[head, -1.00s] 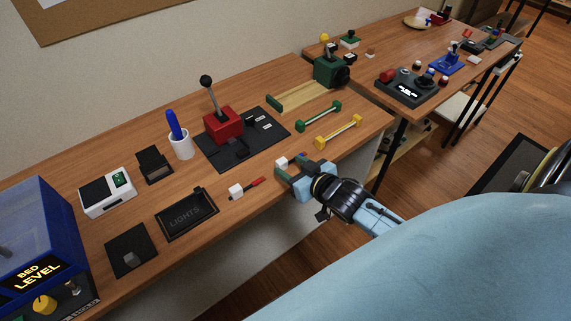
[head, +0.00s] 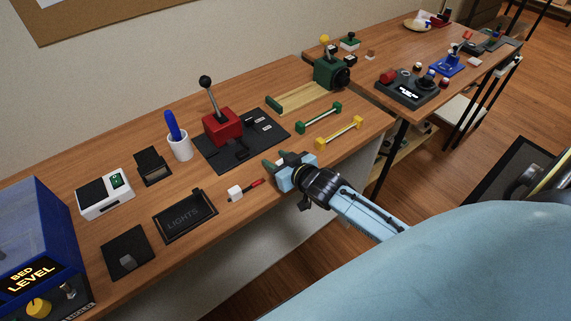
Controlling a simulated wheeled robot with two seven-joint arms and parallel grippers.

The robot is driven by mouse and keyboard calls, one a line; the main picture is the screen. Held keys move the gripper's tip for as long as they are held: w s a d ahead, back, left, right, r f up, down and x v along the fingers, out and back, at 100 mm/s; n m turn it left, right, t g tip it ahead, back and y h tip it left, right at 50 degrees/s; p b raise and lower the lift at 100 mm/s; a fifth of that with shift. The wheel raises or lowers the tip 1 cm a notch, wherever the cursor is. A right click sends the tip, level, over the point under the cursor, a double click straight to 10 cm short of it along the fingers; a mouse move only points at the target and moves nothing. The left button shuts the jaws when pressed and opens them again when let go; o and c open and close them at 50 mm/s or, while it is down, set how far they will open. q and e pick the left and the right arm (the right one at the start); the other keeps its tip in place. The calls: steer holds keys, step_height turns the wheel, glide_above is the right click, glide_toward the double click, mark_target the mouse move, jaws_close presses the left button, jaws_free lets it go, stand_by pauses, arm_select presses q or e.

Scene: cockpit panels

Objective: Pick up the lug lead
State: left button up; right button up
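A small white block with a red lead (head: 247,189) lies near the bench's front edge, beside the LIGHTS tray; which item is the lug lead is not labelled. My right gripper (head: 284,160) is over the front edge, to the right of that block, with its fingers pointing away over the bench. The fingers look spread apart. A second small white piece, partly seen earlier at this spot, is now mostly hidden by the gripper. I cannot see anything firmly held. My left gripper is not in view.
The LIGHTS tray (head: 185,216) and a dark square plate (head: 127,252) lie to the left. A red lever box (head: 222,126) stands behind. Green (head: 318,117) and yellow (head: 340,132) handles lie to the right. A blue BED LEVEL box (head: 40,240) is at far left.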

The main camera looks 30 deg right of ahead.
steer(key=c, duration=0.8)
steer(key=shift+o, duration=0.2)
steer(key=shift+r, duration=0.1)
step_height(320, 180, up, 10)
steer(key=p, duration=0.3)
steer(key=s+a+r+h, duration=0.1)
steer(key=s+a+r, duration=0.6)
steer(key=r, duration=0.3)
steer(key=shift+a+r+m, duration=0.4)
steer(key=shift+a, duration=0.45)
steer(key=shift+s, duration=0.1)
